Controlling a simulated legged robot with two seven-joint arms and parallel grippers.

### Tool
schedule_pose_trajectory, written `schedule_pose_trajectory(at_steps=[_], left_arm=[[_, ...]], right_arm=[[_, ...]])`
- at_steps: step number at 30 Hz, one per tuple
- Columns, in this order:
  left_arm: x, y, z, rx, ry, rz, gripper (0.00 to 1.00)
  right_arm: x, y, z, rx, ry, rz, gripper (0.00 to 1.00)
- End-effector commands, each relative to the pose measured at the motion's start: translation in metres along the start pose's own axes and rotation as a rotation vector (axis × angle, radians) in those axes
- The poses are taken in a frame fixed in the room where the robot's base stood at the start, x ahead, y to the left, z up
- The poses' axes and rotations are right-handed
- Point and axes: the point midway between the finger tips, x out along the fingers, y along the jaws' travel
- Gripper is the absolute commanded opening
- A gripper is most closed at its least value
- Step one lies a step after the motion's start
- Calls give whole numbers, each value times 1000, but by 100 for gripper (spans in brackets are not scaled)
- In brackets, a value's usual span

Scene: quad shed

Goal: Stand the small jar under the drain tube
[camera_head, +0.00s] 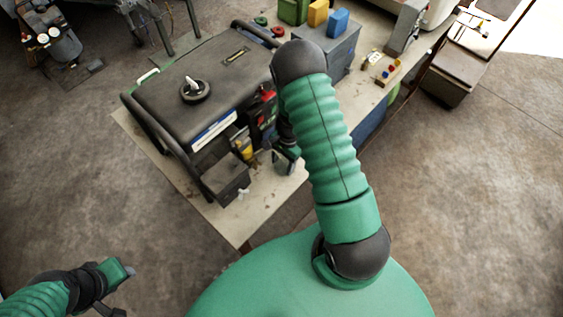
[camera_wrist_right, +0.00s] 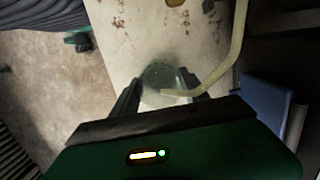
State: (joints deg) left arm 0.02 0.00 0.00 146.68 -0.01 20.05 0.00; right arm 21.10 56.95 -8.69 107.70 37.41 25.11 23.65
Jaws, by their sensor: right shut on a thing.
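The small jar (camera_wrist_right: 158,76) is clear glass and shows in the right wrist view between the two dark fingers of my right gripper (camera_wrist_right: 165,92), which is shut on it. In the head view my right gripper (camera_head: 286,160) is low at the generator's front, partly hidden by my arm. The pale yellow drain tube (camera_wrist_right: 236,50) curves down in the right wrist view, and its end overlaps the jar. I cannot tell the gap between tube and jar. My left gripper (camera_head: 122,274) is at the lower left, away from the table; its jaws are unclear.
The black generator (camera_head: 205,85) stands on the worn table (camera_head: 240,225), with a bare strip along its front edge. A grey box (camera_head: 340,48) with coloured cans and a small block (camera_head: 388,70) stand farther back. Open floor lies on both sides.

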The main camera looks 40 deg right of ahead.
Motion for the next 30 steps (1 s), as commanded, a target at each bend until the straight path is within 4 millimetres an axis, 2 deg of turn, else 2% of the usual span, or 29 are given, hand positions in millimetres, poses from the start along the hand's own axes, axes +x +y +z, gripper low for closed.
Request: schedule_pose_trajectory(at_steps=[1, 2, 3, 7, 16, 19, 23, 30], left_arm=[[0, 0, 0, 1, 0, 0, 36], [0, 0, 0, 1, 0, 0, 36], [0, 0, 0, 1, 0, 0, 36], [0, 0, 0, 1, 0, 0, 36], [1, 0, 0, 0, 0, 0, 36], [2, 0, 0, 0, 0, 0, 36], [6, 0, 1, 0, 0, 0, 36], [11, 0, 3, 1, 0, 0, 36]], right_arm=[[0, 0, 1, 0, 1, 0, 10], [0, 0, 2, -1, 2, 0, 2], [-1, 0, 3, -1, 4, 0, 58], [-1, 0, 7, -1, 7, 1, 75], [-3, 0, 7, -2, 7, 1, 75], [-12, -2, 5, -2, 6, -2, 75], [-39, -2, 2, -3, 6, -5, 75], [-100, -1, 5, -3, 7, -3, 75]])
